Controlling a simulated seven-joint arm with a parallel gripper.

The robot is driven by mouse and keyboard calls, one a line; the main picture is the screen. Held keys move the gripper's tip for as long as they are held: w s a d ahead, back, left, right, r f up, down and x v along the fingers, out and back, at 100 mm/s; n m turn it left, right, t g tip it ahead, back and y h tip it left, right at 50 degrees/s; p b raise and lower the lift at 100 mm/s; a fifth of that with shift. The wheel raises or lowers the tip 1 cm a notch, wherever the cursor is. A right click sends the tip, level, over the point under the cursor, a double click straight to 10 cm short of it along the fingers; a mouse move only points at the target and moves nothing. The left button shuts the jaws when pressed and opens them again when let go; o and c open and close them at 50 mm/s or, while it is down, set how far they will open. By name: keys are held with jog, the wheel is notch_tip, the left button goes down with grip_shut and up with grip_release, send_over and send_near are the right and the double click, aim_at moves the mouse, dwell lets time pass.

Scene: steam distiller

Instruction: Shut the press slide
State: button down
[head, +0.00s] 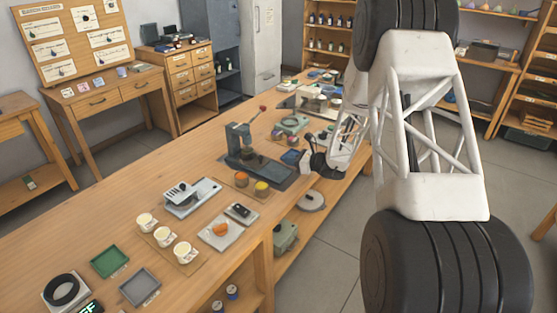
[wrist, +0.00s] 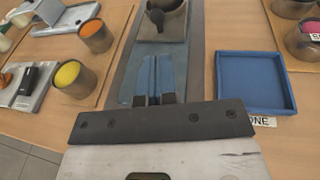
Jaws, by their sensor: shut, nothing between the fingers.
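The blue-grey press (head: 243,150) stands on the bench, with a red-tipped lever (head: 262,108) raised at its top. Its long flat base runs toward the bench's front edge. In the wrist view, the base (wrist: 200,62) runs away from me and carries a grey-brown block with a round cup (wrist: 172,20) and a black knob. I take this block to be the slide; its travel is hard to judge. My gripper (wrist: 153,98) is shut and empty over the near part of the base, short of the block. Contact with the blue strip ahead of the fingertips is unclear.
A blue tray (wrist: 283,108) lies right of the base. Cups with yellow (wrist: 67,74) and orange (wrist: 88,27) contents stand left of it. More cups stand at the right. The bench's left part (head: 110,215) has clear wood.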

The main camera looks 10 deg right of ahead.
jog(key=shift+v, duration=2.25)
jog(key=shift+s+a+r, duration=0.2)
jog(key=shift+r, duration=0.1)
jog(key=s+a+r+n+g+h, duration=0.2)
jog(key=s+a+r+n+g, duration=0.3)
jog(key=s+r, duration=0.5)
jog(key=s+a+r+n+g+h, duration=0.15)
jog(key=s+a+r+n, duration=0.45)
jog(key=s, duration=0.6)
jog(key=s+d+r+n+h, duration=0.1)
jog(key=s+r+n+h, duration=0.2)
jog(key=s, duration=0.7)
jog(key=s+d+r+n+h, duration=0.2)
jog(key=s+n, duration=0.4)
jog(key=s, duration=0.4)
jog(key=s+d+r+n+h, duration=0.2)
jog(key=s+r+n+h, duration=0.2)
jog(key=s, duration=0.5)
jog(key=shift+s+d+n+h, duration=0.2)
jog(key=shift+s+n+h, duration=0.1)
jog(key=shift+s+h, duration=0.1)
jog(key=shift+w, duration=0.1)
